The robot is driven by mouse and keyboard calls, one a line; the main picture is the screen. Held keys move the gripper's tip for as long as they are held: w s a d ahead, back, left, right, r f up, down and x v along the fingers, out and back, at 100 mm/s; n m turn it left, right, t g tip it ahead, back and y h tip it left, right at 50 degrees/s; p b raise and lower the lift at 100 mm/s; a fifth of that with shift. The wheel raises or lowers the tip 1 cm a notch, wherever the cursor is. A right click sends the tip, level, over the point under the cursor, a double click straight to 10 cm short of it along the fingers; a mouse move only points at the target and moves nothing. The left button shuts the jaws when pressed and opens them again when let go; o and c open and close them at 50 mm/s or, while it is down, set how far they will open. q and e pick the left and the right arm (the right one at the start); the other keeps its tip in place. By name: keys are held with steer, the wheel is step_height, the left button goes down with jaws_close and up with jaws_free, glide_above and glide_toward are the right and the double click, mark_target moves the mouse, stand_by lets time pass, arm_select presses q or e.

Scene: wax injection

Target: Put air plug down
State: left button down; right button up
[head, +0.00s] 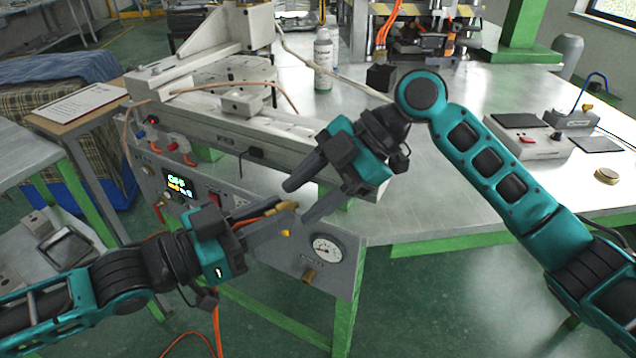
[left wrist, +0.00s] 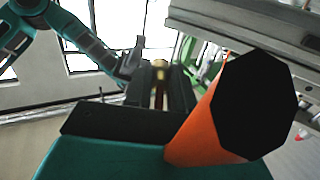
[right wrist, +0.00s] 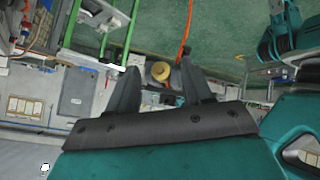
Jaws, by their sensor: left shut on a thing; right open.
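The air plug (head: 286,206) is a small yellow, brass-coloured piece. My left gripper (head: 280,212) is shut on it and holds it in the air in front of the control panel. In the left wrist view the plug (left wrist: 160,72) shows between dark fingers. My right gripper (head: 297,203) is open, its fingers pointing down-left on either side of the plug's end. In the right wrist view the round end of the plug (right wrist: 161,72) shows between the spread fingers; I cannot tell whether they touch it.
The control panel (head: 335,283) with a pressure gauge (head: 326,249) and lit display (head: 178,184) is close behind the grippers. A metal worktable (head: 440,214) carries a white bottle (head: 323,60) and a grey control box (head: 520,139). An orange hose (head: 217,330) hangs below my left gripper.

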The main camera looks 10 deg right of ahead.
steer(key=shift+c, duration=0.2)
steer(key=shift+w, duration=0.1)
steer(key=c, duration=0.8)
steer(key=o, duration=0.8)
steer(key=shift+o, duration=0.2)
steer(key=s+v, duration=0.1)
steer(key=v, duration=1.1)
steer(key=shift+w, duration=0.45)
